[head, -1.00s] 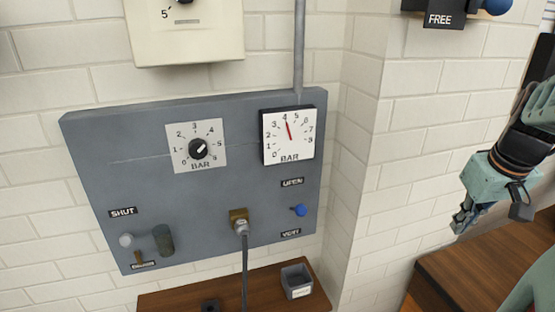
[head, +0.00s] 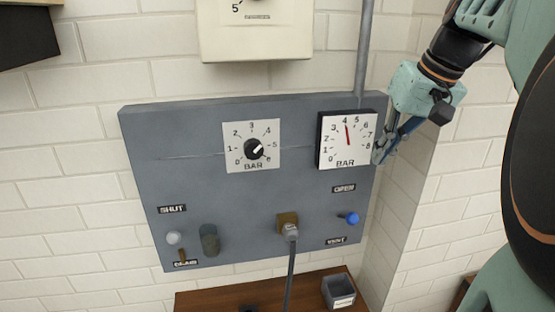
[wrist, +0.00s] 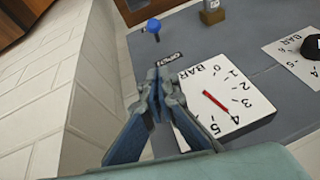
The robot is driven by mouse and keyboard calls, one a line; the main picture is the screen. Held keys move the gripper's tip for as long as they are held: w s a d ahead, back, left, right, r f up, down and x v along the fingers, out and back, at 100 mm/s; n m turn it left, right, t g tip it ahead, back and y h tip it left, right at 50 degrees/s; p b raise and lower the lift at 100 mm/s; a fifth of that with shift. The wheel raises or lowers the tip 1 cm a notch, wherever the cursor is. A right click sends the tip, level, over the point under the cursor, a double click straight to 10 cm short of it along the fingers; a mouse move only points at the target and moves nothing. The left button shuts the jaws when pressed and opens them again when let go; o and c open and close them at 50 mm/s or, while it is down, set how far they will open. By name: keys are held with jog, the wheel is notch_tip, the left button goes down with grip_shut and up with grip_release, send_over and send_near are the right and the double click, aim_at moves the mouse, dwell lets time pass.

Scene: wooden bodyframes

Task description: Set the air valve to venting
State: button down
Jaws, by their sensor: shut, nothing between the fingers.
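The air valve is a small lever with a blue knob (head: 349,218) at the lower right of the grey panel (head: 190,115). It sits between the OPEN label (head: 343,188) above and the VENT label (head: 337,241) below. The blue knob also shows at the top of the wrist view (wrist: 153,26), past the OPEN label (wrist: 170,57). My gripper (head: 381,155) is shut and empty, at the right edge of the pressure gauge (head: 346,140) and above the blue knob, apart from it. In the wrist view its closed fingers (wrist: 158,85) point toward the OPEN label.
A regulator dial (head: 253,149) is left of the gauge. A brass fitting (head: 288,220) with a hanging hose is left of the blue knob. A white-knobbed lever (head: 173,238) is at lower left. A small grey bin (head: 339,290) stands on the wooden shelf (head: 205,300). A brick wall corner is at right.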

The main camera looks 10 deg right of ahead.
jog(key=x, duration=0.4)
jog(key=s+x, duration=0.1)
jog(key=x, duration=0.3)
jog(key=s+p+x, duration=0.1)
jog(key=x, duration=0.3)
jog(key=shift+a+f, duration=0.15)
jog(key=shift+f, duration=0.2)
jog(key=shift+s+a+f, duration=0.1)
jog(key=shift+f, duration=0.4)
jog(key=shift+f+b, duration=0.25)
jog(key=shift+b, duration=0.35)
